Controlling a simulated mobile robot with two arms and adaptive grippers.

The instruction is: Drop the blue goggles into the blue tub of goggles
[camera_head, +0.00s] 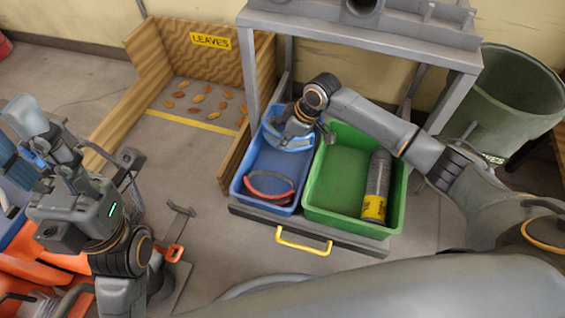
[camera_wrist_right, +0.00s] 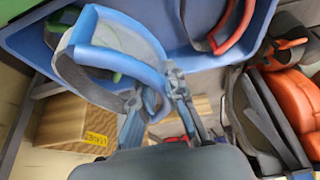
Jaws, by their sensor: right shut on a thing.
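My right gripper (camera_head: 300,128) is shut on the blue goggles (camera_head: 284,143). It holds them over the back part of the blue tub (camera_head: 243,178). In the right wrist view the fingers (camera_wrist_right: 155,88) grip the edge of the blue frame (camera_wrist_right: 122,20), with the tub's blue wall behind. Whether the goggles touch the tub is unclear. A red pair of goggles (camera_head: 270,196) lies in the front of the tub. My left gripper (camera_head: 95,172) is at the left, well away from the tubs; its fingers are hard to make out.
A green tub (camera_head: 338,178) stands right beside the blue tub and holds a grey stack (camera_head: 376,185) with a yellow label. A grey frame (camera_head: 370,38) rises over both tubs. A wooden leaves bin (camera_head: 155,65) is at the back left, a green barrel (camera_head: 515,95) at the right.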

